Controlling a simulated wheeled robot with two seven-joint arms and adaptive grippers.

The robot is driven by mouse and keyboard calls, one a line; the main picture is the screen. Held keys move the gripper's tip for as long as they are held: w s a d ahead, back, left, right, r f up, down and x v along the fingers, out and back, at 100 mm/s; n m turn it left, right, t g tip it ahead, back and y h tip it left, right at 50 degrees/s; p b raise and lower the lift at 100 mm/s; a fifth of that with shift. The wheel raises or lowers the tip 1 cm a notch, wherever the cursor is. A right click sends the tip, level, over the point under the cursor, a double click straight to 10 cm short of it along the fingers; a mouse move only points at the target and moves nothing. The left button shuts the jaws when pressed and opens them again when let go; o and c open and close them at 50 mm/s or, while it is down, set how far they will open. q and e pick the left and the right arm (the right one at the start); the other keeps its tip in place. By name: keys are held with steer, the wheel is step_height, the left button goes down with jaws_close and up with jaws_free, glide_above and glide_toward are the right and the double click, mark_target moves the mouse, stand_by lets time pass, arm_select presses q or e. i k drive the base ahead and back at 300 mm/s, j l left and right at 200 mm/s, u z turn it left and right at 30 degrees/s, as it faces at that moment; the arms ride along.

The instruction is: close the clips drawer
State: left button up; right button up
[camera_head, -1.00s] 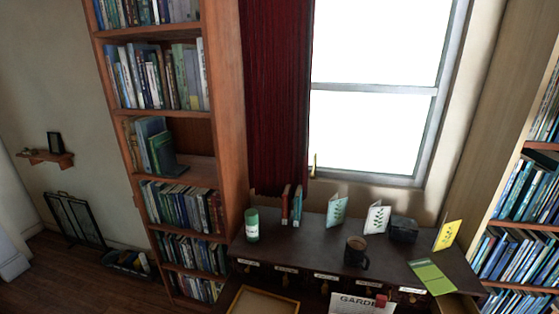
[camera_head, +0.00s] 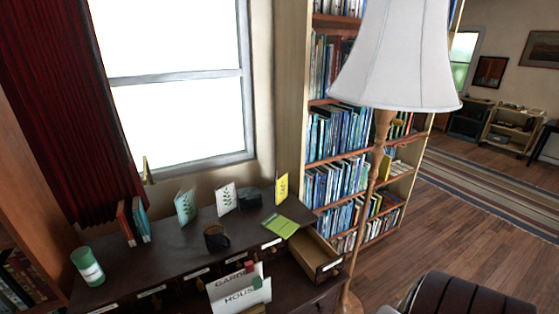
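An open drawer (camera_head: 326,266) sticks out of the right end of the dark desk (camera_head: 160,262), below the desktop. It has a pale label on its front, too small to read, so I cannot tell if it is the clips drawer. Its inside looks mostly bare. A row of shut drawers with white labels (camera_head: 197,273) runs to its left along the desk. Neither of my grippers is in view.
A floor lamp (camera_head: 395,60) stands right of the open drawer, its pole close to it. A dark chair (camera_head: 455,295) is at the bottom right. On the desktop are a mug (camera_head: 216,237), a green booklet (camera_head: 280,225), cards and a green can (camera_head: 87,266). Open floor lies right.

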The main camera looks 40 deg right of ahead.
mark_target(319, 260)
steer(key=z, duration=1.9)
